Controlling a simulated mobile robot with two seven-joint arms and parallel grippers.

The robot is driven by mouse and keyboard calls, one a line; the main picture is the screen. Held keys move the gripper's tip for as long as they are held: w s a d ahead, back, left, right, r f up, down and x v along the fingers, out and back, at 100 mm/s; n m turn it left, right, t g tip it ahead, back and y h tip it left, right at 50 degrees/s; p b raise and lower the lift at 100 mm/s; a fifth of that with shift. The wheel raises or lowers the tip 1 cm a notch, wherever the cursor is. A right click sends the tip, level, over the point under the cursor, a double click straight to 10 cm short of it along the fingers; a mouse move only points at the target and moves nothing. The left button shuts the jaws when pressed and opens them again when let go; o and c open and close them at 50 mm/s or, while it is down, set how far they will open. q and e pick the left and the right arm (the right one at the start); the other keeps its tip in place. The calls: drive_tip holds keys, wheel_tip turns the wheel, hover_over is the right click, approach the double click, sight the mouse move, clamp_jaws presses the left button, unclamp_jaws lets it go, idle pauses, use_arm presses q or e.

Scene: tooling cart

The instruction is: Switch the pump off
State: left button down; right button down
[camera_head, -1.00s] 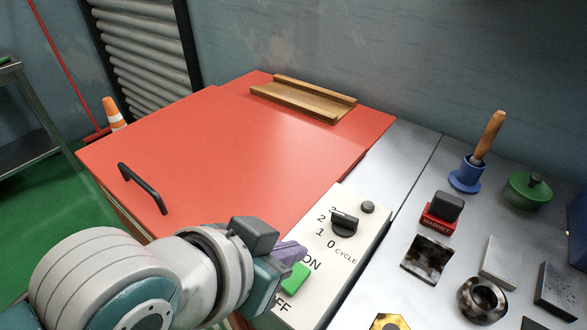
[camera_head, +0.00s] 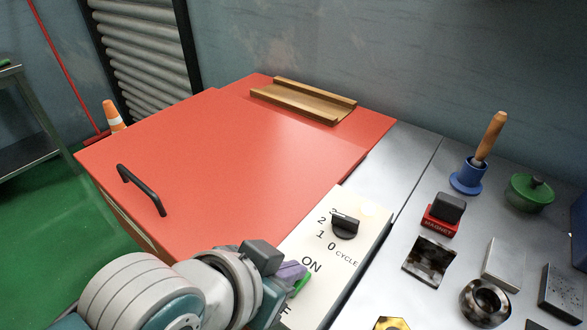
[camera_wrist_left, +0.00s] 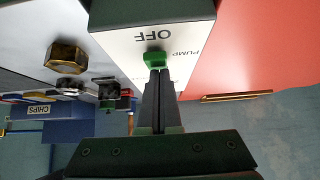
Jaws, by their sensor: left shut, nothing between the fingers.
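The pump switch is a green lever on the white control panel (camera_head: 335,260). In the head view only a sliver of the green lever (camera_head: 303,284) shows beside my left gripper (camera_head: 292,275), below the word ON. The OFF lettering is mostly hidden by my gripper. In the left wrist view the lever (camera_wrist_left: 157,59) sits near the OFF and PUMP lettering. My left gripper's fingers (camera_wrist_left: 158,76) are shut and empty, with their tips right at the lever; I cannot tell whether they touch it. My right gripper is not in view.
A black cycle knob (camera_head: 344,224) is farther up the panel. A red lid (camera_head: 220,160) with a black handle (camera_head: 140,190) lies left of it.

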use_arm(q)
drive_tip(key=shift+d, duration=0.1)
drive_tip(key=shift+w+d+r, duration=0.15)
drive_tip(key=shift+w+d, duration=0.25)
drive_tip(key=shift+w, duration=0.2)
drive_tip(key=shift+r, duration=0.1)
drive_tip(key=shift+r, duration=0.35)
drive_tip(key=r+p, duration=0.4)
drive_tip(key=p, duration=0.1)
drive_tip(key=shift+w+d+r, duration=0.15)
drive_tip(key=shift+w+r, duration=0.1)
drive_tip(key=shift+w, duration=0.05)
drive_tip(key=p+v, duration=0.2)
drive_tip(key=v, duration=0.7)
drive_tip(key=shift+w+d, duration=0.1)
drive_tip(key=shift+d, duration=0.05)
